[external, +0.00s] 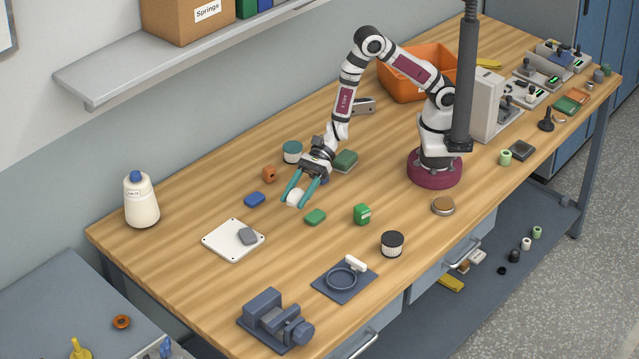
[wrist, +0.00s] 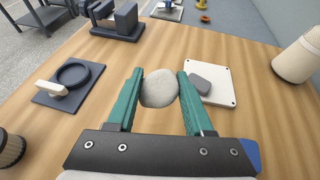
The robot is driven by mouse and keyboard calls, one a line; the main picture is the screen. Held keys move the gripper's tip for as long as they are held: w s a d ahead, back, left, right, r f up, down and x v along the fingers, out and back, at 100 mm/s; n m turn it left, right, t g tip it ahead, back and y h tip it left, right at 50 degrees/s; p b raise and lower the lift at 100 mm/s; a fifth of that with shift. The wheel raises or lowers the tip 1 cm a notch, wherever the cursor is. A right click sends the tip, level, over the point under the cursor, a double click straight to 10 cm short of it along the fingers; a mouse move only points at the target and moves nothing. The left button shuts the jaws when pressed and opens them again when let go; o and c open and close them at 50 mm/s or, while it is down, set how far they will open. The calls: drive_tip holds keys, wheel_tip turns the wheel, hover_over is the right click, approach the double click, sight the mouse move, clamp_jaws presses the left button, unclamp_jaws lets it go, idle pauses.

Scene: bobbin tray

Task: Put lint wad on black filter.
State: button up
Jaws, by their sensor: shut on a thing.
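The lint wad (wrist: 160,88) is a pale, rounded lump held between the two teal fingers of my gripper (wrist: 159,92) in the wrist view. In the external view my gripper (external: 302,193) is low over the middle of the table, and the lint wad (external: 295,197) shows white between its fingers. I cannot tell whether the wad touches the table. The black filter (external: 392,244) is a short cylinder with a black top and pale pleated side, standing upright to the right of my gripper, near the front edge. Part of it shows at the wrist view's left edge (wrist: 9,149).
A blue plate with a ring (external: 330,292), a vise (external: 275,318) and a white plate (external: 222,251) are nearer the front. An orange bin (external: 407,88) stands behind.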

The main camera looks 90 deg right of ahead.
drive_tip(key=s+r+n+g+y, duration=0.1)
drive_tip(key=s+r+n+g, duration=0.2)
drive_tip(key=s+n+g, duration=0.45)
drive_tip(key=s+r+n+g, duration=0.2)
drive_tip(key=s+n+g, duration=0.25)
drive_tip(key=s, duration=0.65)
drive_tip(key=g, duration=0.1)
hover_over(392, 238)
drive_tip(key=shift+m, duration=0.3)
drive_tip(key=f, duration=0.6)
drive_tip(key=shift+w+d+f, duration=0.1)
drive_tip(key=shift+d, duration=0.15)
drive_tip(key=f, duration=0.4)
drive_tip(key=shift+s+a, duration=0.2)
drive_tip(key=shift+a, duration=0.05)
drive_tip(key=shift+f, duration=0.2)
drive_tip(key=shift+f, duration=0.1)
drive_tip(key=o, duration=1.3)
